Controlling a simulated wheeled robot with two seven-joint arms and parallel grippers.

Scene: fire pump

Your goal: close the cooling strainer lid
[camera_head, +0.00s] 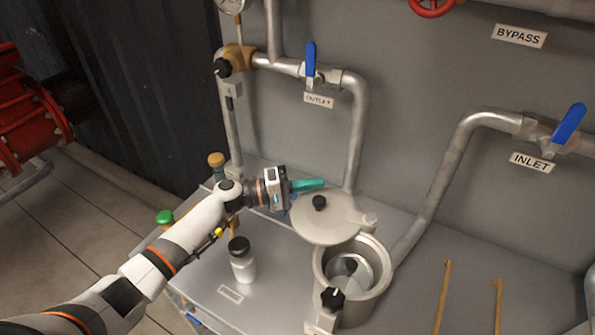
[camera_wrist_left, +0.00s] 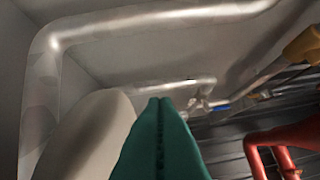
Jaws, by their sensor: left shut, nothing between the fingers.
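The cooling strainer (camera_head: 374,285) is an open grey metal pot on the bench, with a basket and a dark knob inside. Its lid (camera_head: 336,228) is a round grey plate with a black knob, off the opening and behind it to the left, joined near the pot's back rim. My left gripper (camera_head: 318,184) has teal fingers, shut and empty, just behind the lid's far edge. I cannot tell whether they touch it. In the left wrist view the shut fingers (camera_wrist_left: 159,110) point forward beside a pale rounded surface (camera_wrist_left: 85,130), likely the lid. My right gripper is not in view.
A white bottle with a black cap (camera_head: 243,264) stands left of the strainer. Pipes with blue OUTLET (camera_head: 310,60) and INLET (camera_head: 570,122) handles run along the wall behind. Two yellowish rods (camera_head: 441,297) lie at the right. The bench between them and the strainer is clear.

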